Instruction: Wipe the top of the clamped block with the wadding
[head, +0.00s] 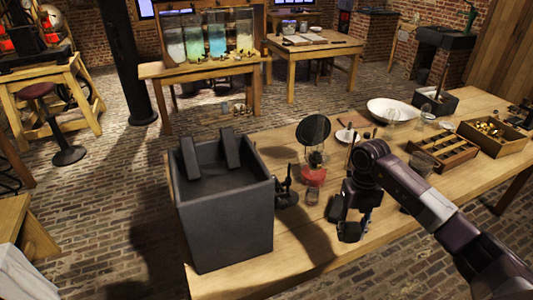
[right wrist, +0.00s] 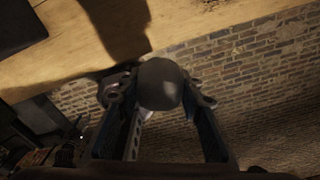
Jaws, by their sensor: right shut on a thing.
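My right gripper (head: 352,232) hangs over the wooden table's near part, fingers downward. In the right wrist view, my right gripper (right wrist: 160,92) is shut on a dark grey rounded lump, which looks like the wadding (right wrist: 161,84). In the head view I cannot make out the wadding clearly. A small black clamp-like thing (head: 286,190) stands on the table beside the big dark box, left of my right gripper and apart from it. I cannot tell whether a block is clamped in it. My left gripper is not in view.
A large dark open box (head: 225,220) stands on the left end of the table (head: 305,250). A white bowl (head: 392,110) and wooden trays (head: 442,150) stand farther right. The table's front strip is clear.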

